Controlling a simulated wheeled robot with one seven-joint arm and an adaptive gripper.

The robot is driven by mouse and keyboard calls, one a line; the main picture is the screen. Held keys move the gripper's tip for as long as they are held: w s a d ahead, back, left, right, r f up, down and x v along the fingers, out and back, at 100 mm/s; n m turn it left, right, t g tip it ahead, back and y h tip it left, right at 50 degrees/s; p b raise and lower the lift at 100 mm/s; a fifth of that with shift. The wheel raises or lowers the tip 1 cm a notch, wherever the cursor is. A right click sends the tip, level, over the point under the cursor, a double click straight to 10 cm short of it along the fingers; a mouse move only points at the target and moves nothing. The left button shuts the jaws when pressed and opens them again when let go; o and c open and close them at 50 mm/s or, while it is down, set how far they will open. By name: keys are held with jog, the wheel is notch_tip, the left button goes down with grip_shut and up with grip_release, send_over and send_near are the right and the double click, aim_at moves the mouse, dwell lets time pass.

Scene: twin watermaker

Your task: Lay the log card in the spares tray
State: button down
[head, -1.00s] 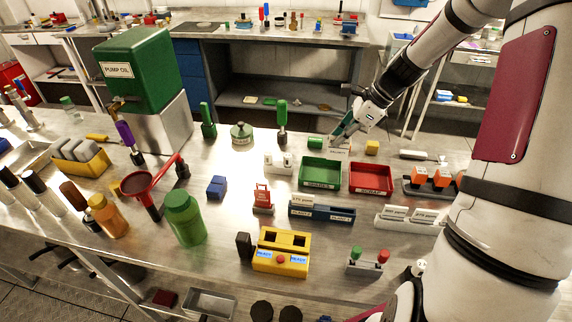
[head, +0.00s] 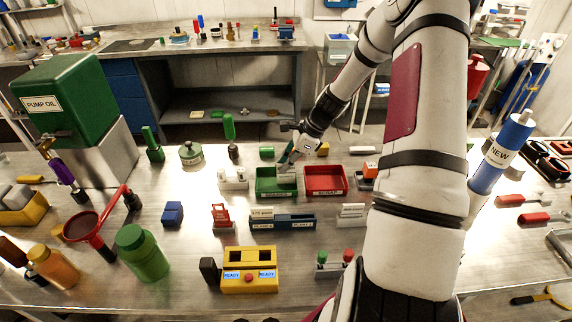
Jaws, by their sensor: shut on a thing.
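The spares tray (head: 262,193) is the green open tray in the middle of the bench, with a label on its front wall. My gripper (head: 289,163) reaches down from above over the tray's right half, its fingers pointing down. It is shut on a small pale flat thing, which looks like the log card (head: 287,174). The card is over or inside the tray's right back part. I cannot tell whether it touches the tray floor. The fingers partly hide its upper edge.
A red scrap tray (head: 325,190) stands close on the right of the green one. A pale holder (head: 233,181) stands close on the left. A dark blue labelled block (head: 295,221) lies in front. A yellow charger-like unit (head: 249,272) stands nearer. Bare bench lies around the blue cube (head: 173,213).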

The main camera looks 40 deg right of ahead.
jog(key=shift+f, duration=0.15)
jog(key=c, duration=2.2)
grip_release()
jog(key=shift+f, duration=0.1)
jog(key=o, duration=0.4)
